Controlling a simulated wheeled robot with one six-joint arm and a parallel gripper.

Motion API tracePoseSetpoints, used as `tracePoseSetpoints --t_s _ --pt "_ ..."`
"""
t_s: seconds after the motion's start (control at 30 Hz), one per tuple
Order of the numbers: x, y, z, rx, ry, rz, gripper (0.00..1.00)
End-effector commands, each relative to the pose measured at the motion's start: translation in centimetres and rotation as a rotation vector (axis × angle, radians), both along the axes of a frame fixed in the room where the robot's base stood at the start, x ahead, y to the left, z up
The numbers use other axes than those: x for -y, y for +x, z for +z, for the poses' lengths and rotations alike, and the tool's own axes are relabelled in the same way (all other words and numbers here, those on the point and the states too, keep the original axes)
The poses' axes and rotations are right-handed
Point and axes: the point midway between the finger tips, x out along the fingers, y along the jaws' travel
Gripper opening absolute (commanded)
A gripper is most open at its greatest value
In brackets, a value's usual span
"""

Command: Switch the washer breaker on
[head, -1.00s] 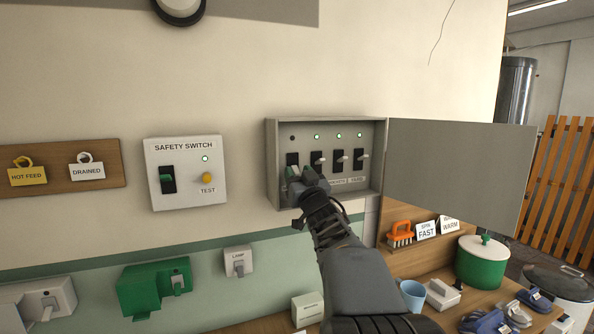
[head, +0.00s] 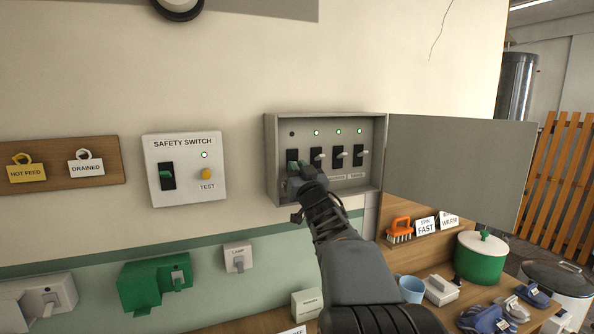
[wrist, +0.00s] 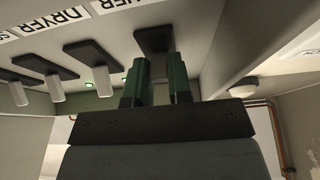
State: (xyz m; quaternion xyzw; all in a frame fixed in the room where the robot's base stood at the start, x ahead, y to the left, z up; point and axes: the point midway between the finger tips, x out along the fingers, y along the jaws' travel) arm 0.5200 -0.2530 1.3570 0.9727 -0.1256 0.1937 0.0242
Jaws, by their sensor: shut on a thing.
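The grey breaker box (head: 270,165) hangs open on the wall with a row of breakers. The leftmost breaker (head: 292,155) has a dark lamp above it; the other lamps are lit green. In the wrist view its black plate (wrist: 153,40) sits by a partly cropped label ending in "HER", beside the DRYER label (wrist: 70,18). My gripper (head: 295,171) is at this breaker. In the wrist view my gripper (wrist: 160,85) has its green fingers on either side of the lever, shut on it. The lever is mostly hidden by the fingers, so its position is unclear.
The box door (head: 455,170) stands open to the right. A safety switch (head: 185,185) with a lit green lamp is on the wall to the left.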

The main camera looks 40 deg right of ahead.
Motion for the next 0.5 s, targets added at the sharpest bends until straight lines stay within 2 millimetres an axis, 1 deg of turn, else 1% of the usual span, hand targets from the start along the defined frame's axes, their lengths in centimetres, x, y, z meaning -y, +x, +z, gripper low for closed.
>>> tracePoseSetpoints --t_s 0.27,0.5 --pt "0.1 0.0 0.7 -0.054 0.013 0.003 0.0" --pt "0.1 -0.2 2.2 -0.206 0.054 0.003 0.0"
